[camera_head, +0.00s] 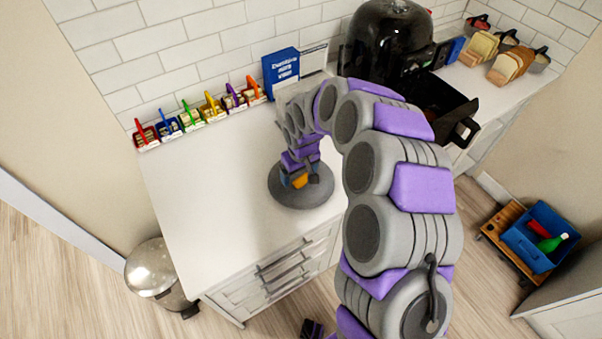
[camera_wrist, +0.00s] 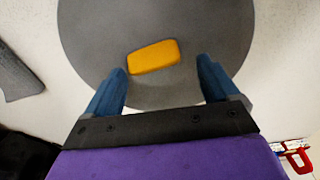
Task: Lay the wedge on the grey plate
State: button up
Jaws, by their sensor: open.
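The wedge (camera_wrist: 154,57) is a small orange-yellow block. It lies on the round grey plate (camera_wrist: 95,30), near the plate's middle in the wrist view. In the head view the wedge (camera_head: 299,181) shows just below my gripper, and the grey plate (camera_head: 312,197) rests on the white counter. My gripper (camera_wrist: 168,78) has two blue fingers spread apart over the plate, one on each side of the wedge's near end. The fingers are open, and I see no contact with the wedge. In the head view my arm hides part of the plate's surroundings.
Several small coloured containers (camera_head: 205,110) line the back wall. A blue box (camera_head: 281,70) stands behind the plate. A black appliance (camera_head: 388,40) with an open drawer (camera_head: 440,100) is at the right. The counter's left part (camera_head: 210,190) is clear. A metal bin (camera_head: 155,270) stands on the floor.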

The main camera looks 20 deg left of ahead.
aim_at(302, 181)
jog(key=shift+s+d+r+p, duration=0.55)
jog(key=shift+r+p, duration=0.2)
jog(key=shift+r, duration=4.75)
jog(key=s+d+r+m, duration=0.2)
jog(key=s+d+r, duration=0.35)
jog(key=d, duration=0.45)
jog(key=s+d+r+m+g, duration=0.1)
jog(key=s+d+r+m, duration=0.1)
jog(key=s+d, duration=0.8)
jog(key=s+d+r+m+g, duration=0.1)
jog(key=s+d+r+m, duration=0.2)
jog(key=s+d, duration=0.8)
jog(key=s+m, duration=0.2)
jog(key=s, duration=0.4)
jog(key=shift+r+m+g+h, duration=0.25)
jog(key=shift+m+g+h, duration=0.05)
jog(key=shift+h, duration=0.1)
jog(key=shift+a, duration=0.15)
